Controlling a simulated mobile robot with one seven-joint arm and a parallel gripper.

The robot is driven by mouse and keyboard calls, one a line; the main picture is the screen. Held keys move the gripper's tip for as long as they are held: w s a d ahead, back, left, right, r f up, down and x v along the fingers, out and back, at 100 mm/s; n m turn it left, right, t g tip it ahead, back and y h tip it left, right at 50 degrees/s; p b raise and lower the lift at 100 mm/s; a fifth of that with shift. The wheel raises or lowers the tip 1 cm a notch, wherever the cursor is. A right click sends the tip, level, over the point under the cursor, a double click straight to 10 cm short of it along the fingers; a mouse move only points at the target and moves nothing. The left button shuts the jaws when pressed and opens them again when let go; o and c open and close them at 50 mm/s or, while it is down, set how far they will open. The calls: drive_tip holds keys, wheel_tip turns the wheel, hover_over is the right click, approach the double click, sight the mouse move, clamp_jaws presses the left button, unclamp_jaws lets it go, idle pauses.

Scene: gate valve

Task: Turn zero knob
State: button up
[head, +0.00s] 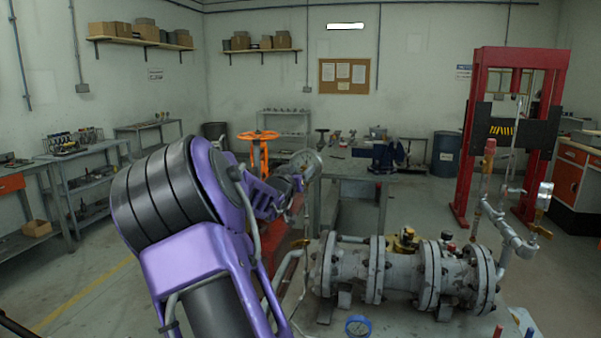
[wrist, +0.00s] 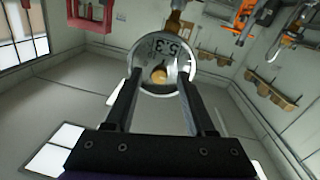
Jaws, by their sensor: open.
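A round gauge with a silver rim (wrist: 160,42) fills the upper middle of the wrist view, with figures that look like "5.3" on its face. A small brass-coloured knob (wrist: 159,74) sits on the lower part of that face. My open gripper (wrist: 160,84) has one finger on each side of the knob, with a gap to each. The fingertips overlap the gauge's face in the picture; I cannot tell whether they touch it. In the head view the gauge (head: 306,163) stands just right of my gripper's end, and the knob cannot be made out.
A grey flanged pipe assembly (head: 400,272) lies on a bench at the lower right, with another gauge (head: 545,193) on its piping. A blue gauge (head: 358,326) is at the front. An orange handwheel (head: 258,136) stands behind my arm. A red press frame (head: 478,135) stands at right.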

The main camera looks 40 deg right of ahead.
clamp_jaws()
drive_tip(key=shift+m, duration=0.3)
drive_tip(key=m+b, duration=0.2)
drive_tip(key=m, duration=0.3)
drive_tip(key=shift+y, duration=0.4)
drive_tip(key=m+b, duration=0.2)
drive_tip(key=m, duration=0.3)
drive_tip(key=shift+s+m+y+b, duration=0.1)
drive_tip(key=shift+m+y+b, duration=0.2)
drive_tip(key=shift+b, duration=0.05)
idle(0.4)
unclamp_jaws()
